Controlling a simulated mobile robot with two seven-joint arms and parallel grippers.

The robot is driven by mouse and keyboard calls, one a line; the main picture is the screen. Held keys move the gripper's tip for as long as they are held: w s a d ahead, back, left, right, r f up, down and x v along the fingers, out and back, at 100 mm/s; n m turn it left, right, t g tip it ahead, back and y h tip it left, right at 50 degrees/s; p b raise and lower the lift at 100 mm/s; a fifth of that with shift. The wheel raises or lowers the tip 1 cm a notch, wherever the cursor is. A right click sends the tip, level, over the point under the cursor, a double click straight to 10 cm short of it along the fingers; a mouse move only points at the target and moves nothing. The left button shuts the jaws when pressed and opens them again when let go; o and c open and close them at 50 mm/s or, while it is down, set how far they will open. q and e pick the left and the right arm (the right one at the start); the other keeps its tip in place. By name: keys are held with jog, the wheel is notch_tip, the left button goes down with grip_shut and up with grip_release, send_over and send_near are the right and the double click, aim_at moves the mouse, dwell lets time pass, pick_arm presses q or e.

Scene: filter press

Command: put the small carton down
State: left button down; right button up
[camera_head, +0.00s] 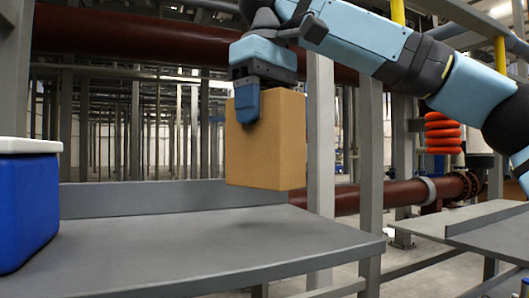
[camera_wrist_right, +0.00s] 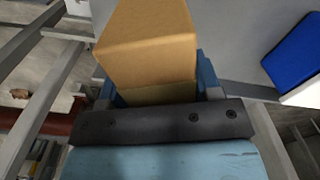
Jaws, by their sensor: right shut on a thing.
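The small carton (camera_head: 268,145) is a plain brown box. It hangs upright in the head view, its bottom above the back right part of the grey table (camera_head: 210,258). My right gripper (camera_head: 247,105) is shut on the carton near its top, with one blue finger showing against its side. In the right wrist view the carton (camera_wrist_right: 150,45) fills the space between the fingers, and part of the grey table lies beyond it. My left gripper is in neither view.
A blue cooler box with a white lid (camera_head: 25,205) stands at the table's left. The table has a raised back edge (camera_head: 140,198). A grey post (camera_head: 320,150) stands just right of the carton. The table's middle and front are clear. Another grey surface (camera_head: 500,235) lies at right.

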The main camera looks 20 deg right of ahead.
aim_at(265, 152)
jog(key=shift+f, duration=0.75)
jog(key=shift+s+f, duration=0.1)
jog(key=shift+f, duration=2.15)
jog(key=o, duration=1.1)
jog(key=shift+f, duration=0.1)
notch_tip(265, 152, up, 11)
jog(key=shift+s+a+r, duration=0.1)
jog(key=shift+r, duration=0.55)
